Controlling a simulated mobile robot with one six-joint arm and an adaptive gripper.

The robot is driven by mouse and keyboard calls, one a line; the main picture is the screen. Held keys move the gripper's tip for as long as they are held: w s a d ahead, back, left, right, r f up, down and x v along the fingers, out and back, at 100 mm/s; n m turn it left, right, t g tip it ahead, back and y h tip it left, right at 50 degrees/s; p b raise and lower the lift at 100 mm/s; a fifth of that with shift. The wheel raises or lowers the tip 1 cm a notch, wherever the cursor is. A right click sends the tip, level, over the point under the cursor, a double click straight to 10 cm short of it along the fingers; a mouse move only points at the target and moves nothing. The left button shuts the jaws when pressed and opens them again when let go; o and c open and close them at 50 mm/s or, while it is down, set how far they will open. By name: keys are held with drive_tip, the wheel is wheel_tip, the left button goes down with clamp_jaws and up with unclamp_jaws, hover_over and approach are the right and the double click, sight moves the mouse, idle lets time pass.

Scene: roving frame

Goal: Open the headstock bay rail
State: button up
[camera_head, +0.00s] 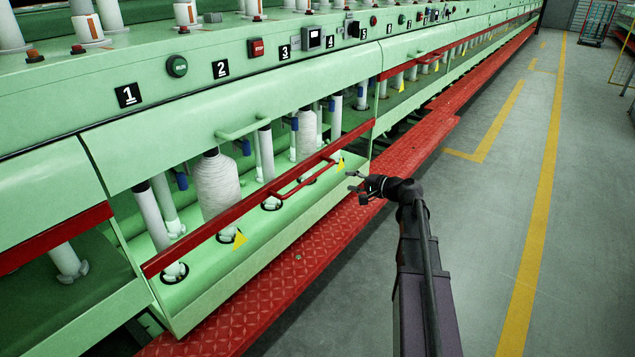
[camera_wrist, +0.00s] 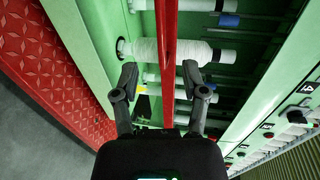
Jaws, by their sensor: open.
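The red bay rail (camera_head: 205,232) runs slantwise across the front of the open-fronted bay below labels 1 to 3, with a thinner red handle bar (camera_head: 300,182) on its right half. My gripper (camera_head: 358,187) is open, empty and just right of the handle bar's end, out over the aisle side. In the wrist view the rail (camera_wrist: 168,45) runs down the picture between my two spread fingers (camera_wrist: 160,72). It looks to lie beyond the fingertips, and I see no contact.
White bobbins (camera_head: 216,185) stand behind the rail in the green machine. Yellow arrow-like markers (camera_head: 239,239) sit on the bay's ledge. A red tread-plate step (camera_head: 300,258) runs along the machine's foot. The grey aisle floor (camera_head: 500,215) to the right is clear.

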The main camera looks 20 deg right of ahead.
sight(317, 174)
idle(0.4)
drive_tip(key=b+x, duration=0.2)
drive_tip(key=x, duration=1.2)
drive_tip(key=shift+d+r+b, duration=0.1)
drive_tip(key=shift+r+b, duration=0.05)
drive_tip(key=shift+b, duration=0.2)
clamp_jaws()
